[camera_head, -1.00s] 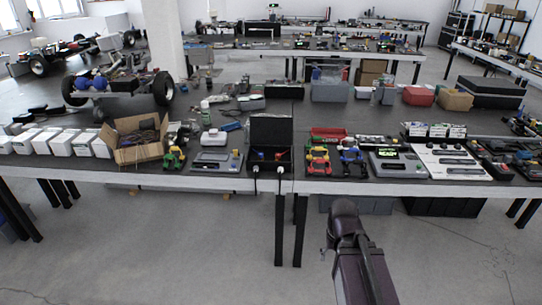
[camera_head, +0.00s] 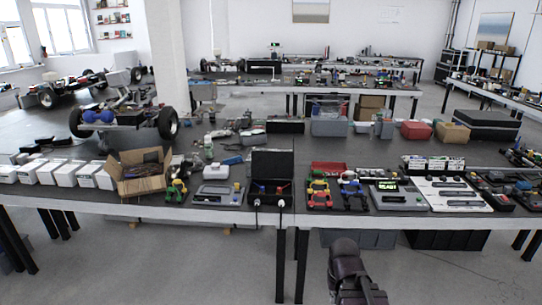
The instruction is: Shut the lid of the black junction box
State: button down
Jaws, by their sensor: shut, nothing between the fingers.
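The black junction box (camera_head: 266,197) stands near the front edge of the closest table, left of the picture's middle. Its lid (camera_head: 272,163) is open and stands upright at the back of the box. Small red and blue parts show inside the box, and cables hang from its front over the table edge. A dark section of my arm shows at the bottom, in front of the table and right of the box. My gripper's fingers do not show.
Left of the box are a grey device (camera_head: 217,195), a cardboard box (camera_head: 143,172) and several white boxes. Right of it are a red bin (camera_head: 328,168), coloured clamp-like items and a grey panel device (camera_head: 398,196). The floor in front of the table is clear.

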aim_at(264, 164)
jog(key=k, duration=0.55)
jog(key=u, duration=0.6)
jog(key=i, duration=2.6)
jog(key=z, duration=0.65)
